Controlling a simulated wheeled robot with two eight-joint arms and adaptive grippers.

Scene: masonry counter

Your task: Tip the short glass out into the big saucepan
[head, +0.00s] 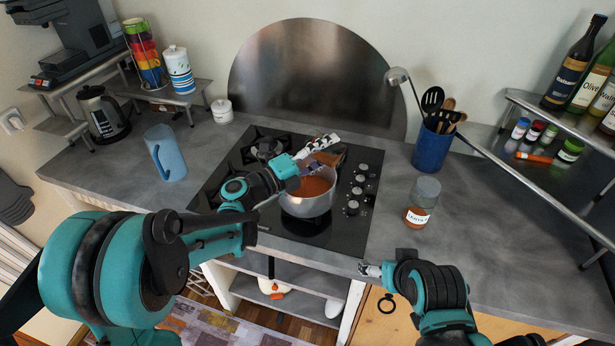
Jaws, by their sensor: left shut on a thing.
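The big saucepan (308,207) stands on the front part of the black hob, with orange-red sauce inside. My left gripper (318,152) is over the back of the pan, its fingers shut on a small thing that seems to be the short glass. The arm and fingers hide most of it, and only a purplish, see-through patch shows over the sauce. I cannot tell its tilt or what it holds. My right gripper (370,270) is low at the counter's front edge, away from the pan, and its opening is unclear.
A labelled glass jar with red contents (417,216) stands right of the hob (337,233). Behind it is a blue utensil pot (432,149). A blue jug (165,153) stands left of the hob. Bottles and small jars fill the right shelf. The right counter front is clear.

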